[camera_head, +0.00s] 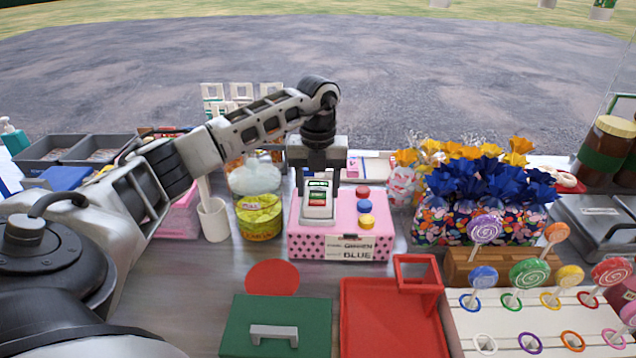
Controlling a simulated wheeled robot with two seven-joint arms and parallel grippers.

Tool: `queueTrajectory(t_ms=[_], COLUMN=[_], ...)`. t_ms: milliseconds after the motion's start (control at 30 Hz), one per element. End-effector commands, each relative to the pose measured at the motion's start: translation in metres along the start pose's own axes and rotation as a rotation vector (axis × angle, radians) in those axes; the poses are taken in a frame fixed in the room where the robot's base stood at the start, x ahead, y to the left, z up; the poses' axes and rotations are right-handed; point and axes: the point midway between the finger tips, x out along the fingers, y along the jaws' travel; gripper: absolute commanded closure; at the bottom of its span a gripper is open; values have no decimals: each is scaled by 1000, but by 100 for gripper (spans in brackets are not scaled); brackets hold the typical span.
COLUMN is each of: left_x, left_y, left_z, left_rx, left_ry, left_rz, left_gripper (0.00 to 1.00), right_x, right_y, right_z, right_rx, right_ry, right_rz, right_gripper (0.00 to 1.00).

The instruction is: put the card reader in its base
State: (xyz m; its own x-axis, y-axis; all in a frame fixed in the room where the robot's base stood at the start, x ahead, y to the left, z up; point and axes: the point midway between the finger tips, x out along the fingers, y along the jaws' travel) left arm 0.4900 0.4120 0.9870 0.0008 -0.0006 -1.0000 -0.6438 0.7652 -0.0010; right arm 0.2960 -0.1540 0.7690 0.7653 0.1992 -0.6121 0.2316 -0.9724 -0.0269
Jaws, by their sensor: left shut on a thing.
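The card reader (318,199) is a small pale device with green and red patches on its face. It is at the pink dotted box (305,243), tilted back with its face toward me. My left gripper (319,178) comes down from above and is shut on the reader's upper end. The base cannot be told apart from the reader's lower part, so I cannot tell whether the reader is seated in it. My right gripper is not in view.
Red, blue and yellow round pieces (366,207) lie on the pink box. A yellow tin (259,217) and white cup (213,220) stand left, flowered bags (478,212) right. In front are a green lidded box (277,318), red tray (392,318) and lollipop stand (535,325).

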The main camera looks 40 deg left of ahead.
Motion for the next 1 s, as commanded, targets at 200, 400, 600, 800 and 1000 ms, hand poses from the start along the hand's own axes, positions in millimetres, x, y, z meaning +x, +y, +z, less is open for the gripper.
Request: queueTrajectory(t_ms=[200, 400, 600, 800, 1000], left_x=[4, 3, 3, 4, 1], left_y=[0, 0, 0, 0, 0], left_z=[0, 0, 0, 0, 0], left_rx=[0, -1, 0, 0, 0], left_ry=[0, 0, 0, 0, 0], left_rz=[0, 0, 0, 1, 0], left_gripper=[73, 29, 20, 6, 6], right_x=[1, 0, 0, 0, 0], right_y=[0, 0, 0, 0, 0], right_z=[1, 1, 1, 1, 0], right_rx=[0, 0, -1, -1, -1], right_ry=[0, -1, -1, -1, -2], right_rz=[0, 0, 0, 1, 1], right_gripper=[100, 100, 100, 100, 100])
